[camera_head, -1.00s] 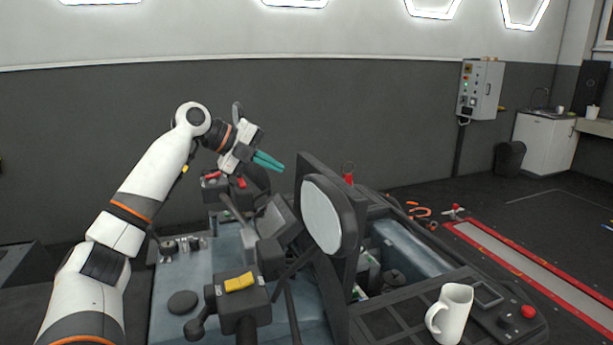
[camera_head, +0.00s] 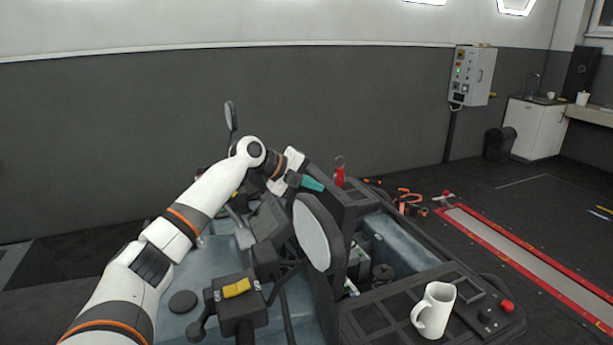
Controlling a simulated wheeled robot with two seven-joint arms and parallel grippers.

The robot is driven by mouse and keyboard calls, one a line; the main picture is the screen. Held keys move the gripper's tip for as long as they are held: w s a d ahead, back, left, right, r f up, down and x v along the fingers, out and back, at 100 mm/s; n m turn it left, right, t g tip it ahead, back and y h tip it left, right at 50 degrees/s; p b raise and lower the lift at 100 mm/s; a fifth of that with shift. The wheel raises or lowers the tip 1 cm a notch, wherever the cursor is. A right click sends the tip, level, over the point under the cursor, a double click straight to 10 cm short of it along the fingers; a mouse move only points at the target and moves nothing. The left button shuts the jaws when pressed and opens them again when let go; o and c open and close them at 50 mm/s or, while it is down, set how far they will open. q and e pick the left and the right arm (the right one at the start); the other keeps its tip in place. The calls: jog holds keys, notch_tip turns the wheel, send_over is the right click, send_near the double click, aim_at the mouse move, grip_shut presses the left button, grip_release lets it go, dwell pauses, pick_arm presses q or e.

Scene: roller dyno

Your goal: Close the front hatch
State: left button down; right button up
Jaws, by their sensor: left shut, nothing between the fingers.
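The front hatch (camera_head: 350,199) is a dark panel, raised and tilted at the front of the vehicle. Part of it is hidden behind a round mirror (camera_head: 311,236). The compartment (camera_head: 405,246) to its right is open, with pale blue walls and parts inside. My left gripper (camera_head: 313,184) is shut and empty, its teal fingertips at the upper left edge of the hatch. I cannot tell whether they touch it. My right gripper is not in view.
A white mug (camera_head: 434,310) stands on the dark front deck at the right. A control box with a yellow switch (camera_head: 237,288) and levers stand left of the mirror. A red-handled item (camera_head: 339,171) shows behind the hatch. Orange tools (camera_head: 409,202) lie on the floor.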

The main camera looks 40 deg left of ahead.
pick_arm(q)
jog(key=shift+w, duration=0.15)
jog(key=w+d+f+b, duration=0.1)
jog(key=w+d, duration=0.3)
jog(key=w, duration=0.3)
jog(key=w+d+f+b, duration=0.1)
jog(key=w+d, duration=0.3)
jog(key=w, duration=0.4)
jog(key=shift+f, duration=0.5)
jog(key=b+v, duration=0.6)
jog(key=v, duration=0.6)
